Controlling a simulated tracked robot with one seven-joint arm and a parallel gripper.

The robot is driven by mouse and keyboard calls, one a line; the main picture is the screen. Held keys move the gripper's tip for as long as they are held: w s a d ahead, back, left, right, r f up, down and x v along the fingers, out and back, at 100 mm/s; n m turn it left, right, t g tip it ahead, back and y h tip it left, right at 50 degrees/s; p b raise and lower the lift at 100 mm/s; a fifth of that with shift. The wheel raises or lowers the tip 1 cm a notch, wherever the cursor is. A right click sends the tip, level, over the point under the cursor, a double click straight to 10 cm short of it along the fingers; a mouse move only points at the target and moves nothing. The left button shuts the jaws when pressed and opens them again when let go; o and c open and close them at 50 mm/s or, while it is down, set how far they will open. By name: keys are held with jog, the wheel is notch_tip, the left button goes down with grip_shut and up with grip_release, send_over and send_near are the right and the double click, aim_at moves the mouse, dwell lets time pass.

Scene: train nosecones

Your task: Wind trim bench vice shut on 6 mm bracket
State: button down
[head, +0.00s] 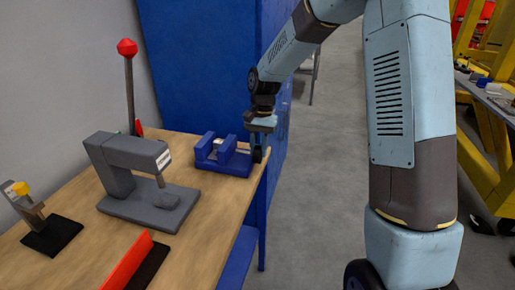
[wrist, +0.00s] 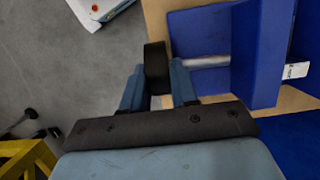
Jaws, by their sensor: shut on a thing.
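The blue bench vice (head: 224,158) sits at the right end of the wooden bench. It shows from close up in the wrist view (wrist: 212,35), with a grey screw rod (wrist: 207,62) running to a black handle (wrist: 155,62). My gripper (head: 260,141) is at the vice's right side, over the bench's end. In the wrist view my gripper (wrist: 157,85) is shut on the black handle, one finger on each side. A small pale piece (head: 218,144) shows at the vice's jaws and in the wrist view (wrist: 295,70); I cannot tell whether it is the bracket or a label.
A grey press-like tool (head: 130,170) stands left of the vice, with a red-knobbed lever (head: 129,80) behind it. An orange-red piece (head: 128,262) lies at the front. A blue cabinet (head: 200,60) stands behind the bench. Open floor (head: 315,190) lies to the right.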

jog(key=g, duration=0.1)
jog(key=w+g+y, duration=0.1)
jog(key=g, duration=0.1)
jog(key=g+y, duration=0.1)
jog(key=g, duration=0.1)
jog(key=shift+w+d+f, duration=0.1)
jog(key=shift+w+f, duration=0.05)
jog(key=shift+f, duration=0.2)
jog(key=shift+w+d+f+g+y, duration=0.15)
jog(key=shift+g+y, duration=0.2)
jog(key=shift+g, duration=0.65)
jog(key=shift+w+f+g+y, duration=0.15)
jog(key=shift+g+y, duration=0.2)
jog(key=shift+g, duration=0.65)
jog(key=c, duration=1)
grip_release()
jog(key=shift+s, duration=0.1)
jog(key=shift+o, duration=0.2)
jog(key=v, duration=1.3)
jog(key=shift+w, duration=0.45)
jog(key=shift+d, duration=0.15)
